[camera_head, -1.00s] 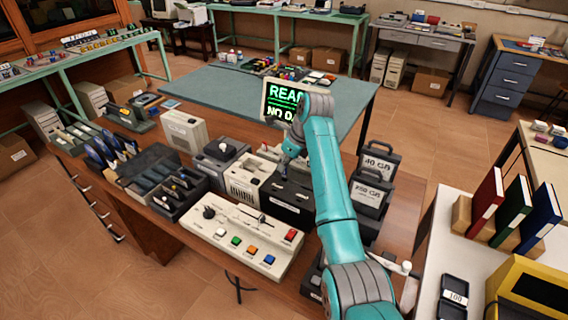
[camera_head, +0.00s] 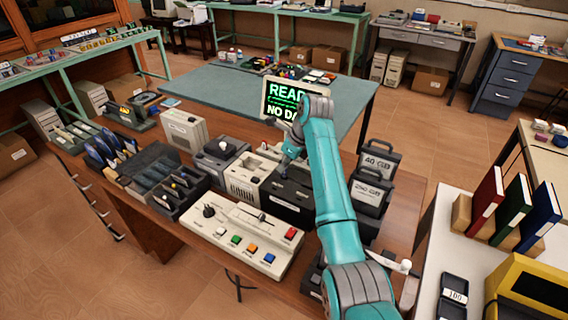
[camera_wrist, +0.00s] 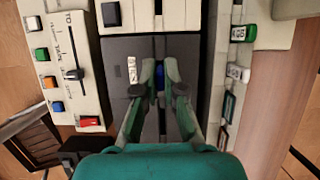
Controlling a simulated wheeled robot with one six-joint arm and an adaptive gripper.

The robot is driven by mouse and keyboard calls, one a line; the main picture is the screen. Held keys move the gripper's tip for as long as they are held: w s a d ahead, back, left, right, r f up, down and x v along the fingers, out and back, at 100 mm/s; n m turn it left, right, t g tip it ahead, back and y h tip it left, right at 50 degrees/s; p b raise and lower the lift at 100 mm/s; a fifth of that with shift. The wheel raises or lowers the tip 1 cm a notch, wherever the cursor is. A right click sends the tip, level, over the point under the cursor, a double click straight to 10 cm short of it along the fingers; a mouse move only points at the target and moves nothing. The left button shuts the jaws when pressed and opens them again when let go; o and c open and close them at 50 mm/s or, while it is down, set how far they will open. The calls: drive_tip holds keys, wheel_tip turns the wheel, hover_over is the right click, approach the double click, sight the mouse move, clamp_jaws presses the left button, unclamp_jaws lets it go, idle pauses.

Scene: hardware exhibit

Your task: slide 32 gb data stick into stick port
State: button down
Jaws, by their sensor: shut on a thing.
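My gripper (camera_wrist: 161,88) is shut on a small blue piece (camera_wrist: 160,76), which looks like the data stick; its label cannot be read. In the wrist view the fingers are over a dark grey box (camera_wrist: 118,50) with a white label. The piece is mostly hidden between the fingers, and I cannot tell whether it touches a slot. In the head view my gripper (camera_head: 288,153) is above the dark box (camera_head: 288,203), partly hidden by my arm. The stick port itself cannot be made out.
A cream control panel (camera_head: 232,240) with coloured buttons lies in front of the box. A cream slotted unit (camera_head: 243,180) stands to its left. Black cases (camera_head: 378,165) stand to the right. A screen (camera_head: 283,101) with green text is behind. Small labelled pieces (camera_wrist: 241,33) stand close by in the wrist view.

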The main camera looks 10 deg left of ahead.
drive_tip(key=shift+s+f, duration=0.2)
drive_tip(key=shift+f, duration=1.1)
drive_tip(key=shift+d, duration=0.1)
drive_tip(key=c, duration=1.2)
unclamp_jaws()
drive_tip(key=shift+r, duration=0.1)
drive_tip(key=shift+w+r, duration=0.2)
drive_tip(key=shift+r, duration=3.9)
